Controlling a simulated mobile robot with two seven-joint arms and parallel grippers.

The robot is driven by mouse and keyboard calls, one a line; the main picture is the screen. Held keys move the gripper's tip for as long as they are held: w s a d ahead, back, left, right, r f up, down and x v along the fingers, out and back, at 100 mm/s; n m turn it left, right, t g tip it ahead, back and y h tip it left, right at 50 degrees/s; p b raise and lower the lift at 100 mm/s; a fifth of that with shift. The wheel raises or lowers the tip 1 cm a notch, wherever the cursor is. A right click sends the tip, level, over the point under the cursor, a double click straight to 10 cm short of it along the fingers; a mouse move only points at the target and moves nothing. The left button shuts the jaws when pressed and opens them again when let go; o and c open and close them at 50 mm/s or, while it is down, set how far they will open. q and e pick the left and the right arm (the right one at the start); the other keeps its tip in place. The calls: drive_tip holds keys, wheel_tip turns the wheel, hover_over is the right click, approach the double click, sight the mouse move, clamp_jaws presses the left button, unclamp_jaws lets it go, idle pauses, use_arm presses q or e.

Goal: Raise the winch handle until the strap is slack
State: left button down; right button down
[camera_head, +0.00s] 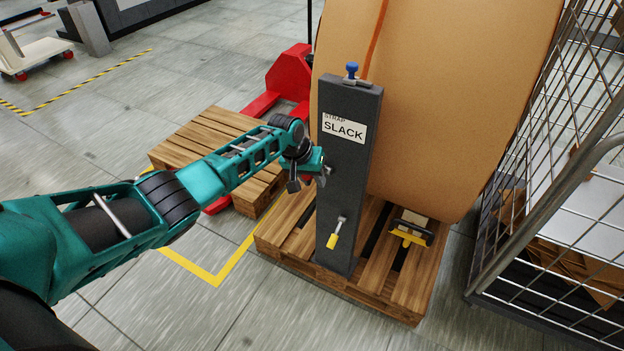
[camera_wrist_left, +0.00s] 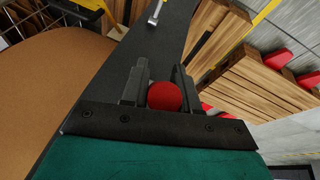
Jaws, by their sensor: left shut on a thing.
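A dark grey post (camera_head: 349,180) stands upright on a wooden pallet (camera_head: 385,298), with a plate (camera_head: 344,128) reading "STRAP SLACK". A blue knob (camera_head: 352,68) sits on its top, and a short lever with a yellow grip (camera_head: 333,240) hangs low on its face. An orange strap (camera_head: 375,42) runs over the big brown roll (camera_head: 450,80) behind the post. My left gripper (camera_head: 318,172) is at the post's left side, at mid height. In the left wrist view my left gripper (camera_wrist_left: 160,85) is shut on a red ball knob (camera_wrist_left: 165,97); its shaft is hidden. My right gripper is out of view.
A wire cage (camera_head: 550,170) with cardboard stands close on the right. A yellow-and-black block (camera_head: 409,231) lies on the pallet by the roll. A smaller pallet (camera_head: 195,142) and a red pallet truck (camera_head: 283,85) are behind my left arm. Floor at the left is open.

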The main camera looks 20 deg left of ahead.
use_arm(q)
drive_tip(key=shift+w+r, duration=0.1)
drive_tip(key=shift+r, duration=0.05)
drive_tip(key=c, duration=0.9)
unclamp_jaws()
drive_tip(key=shift+c, duration=0.2)
drive_tip(key=shift+a+r, duration=0.1)
drive_tip(key=shift+r, duration=0.2)
drive_tip(key=p+v, duration=0.2)
drive_tip(key=v, duration=0.5)
drive_tip(key=shift+v, duration=2.6)
drive_tip(key=shift+f, duration=0.15)
